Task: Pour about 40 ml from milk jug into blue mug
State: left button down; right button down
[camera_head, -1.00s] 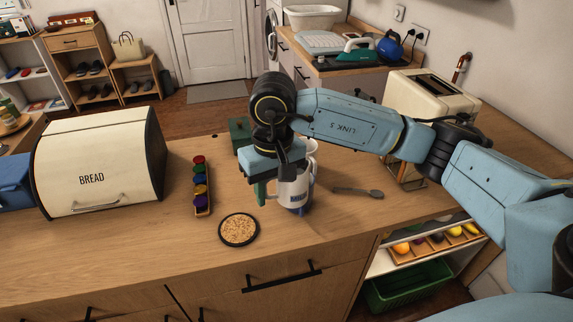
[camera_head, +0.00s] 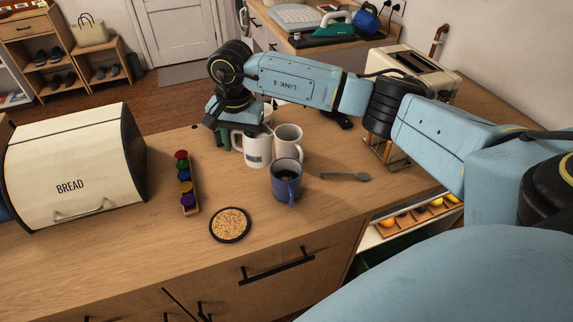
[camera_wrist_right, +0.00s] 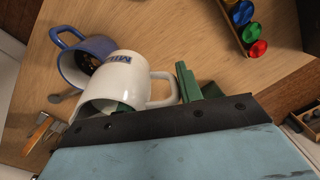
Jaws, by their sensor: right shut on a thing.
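The white milk jug (camera_head: 257,149), with a dark label, is upright behind and left of the blue mug (camera_head: 286,182) on the wooden counter. I cannot tell whether its base touches the counter. My right gripper (camera_head: 230,139) is shut on the jug's handle from the left. In the right wrist view the jug (camera_wrist_right: 127,72) has its handle by my green fingers (camera_wrist_right: 192,86), and the blue mug (camera_wrist_right: 88,52) shows beyond it. The blue mug stands upright with its handle to the front; its content is too dark to judge. My left gripper is out of view.
A white mug (camera_head: 289,138) stands close right of the jug. A spoon (camera_head: 345,176) lies to the right, a round coaster (camera_head: 230,224) in front, a capsule rack (camera_head: 188,200) and bread box (camera_head: 75,170) left. A toaster (camera_head: 400,70) stands behind my right arm.

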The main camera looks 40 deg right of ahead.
jog(key=w+d+f+m, duration=0.1)
jog(key=f, duration=0.1)
jog(key=w+d+f+m, duration=0.1)
jog(key=w+f+m, duration=0.1)
jog(key=w+d+f+m, duration=0.1)
jog(key=f, duration=0.1)
jog(key=shift+w+f+m+b, duration=0.25)
jog(key=shift+f+m+b, duration=0.1)
jog(key=shift+m, duration=0.05)
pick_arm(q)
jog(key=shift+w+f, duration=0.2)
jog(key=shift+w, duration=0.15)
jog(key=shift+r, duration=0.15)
pick_arm(e)
jog(key=shift+r, duration=0.15)
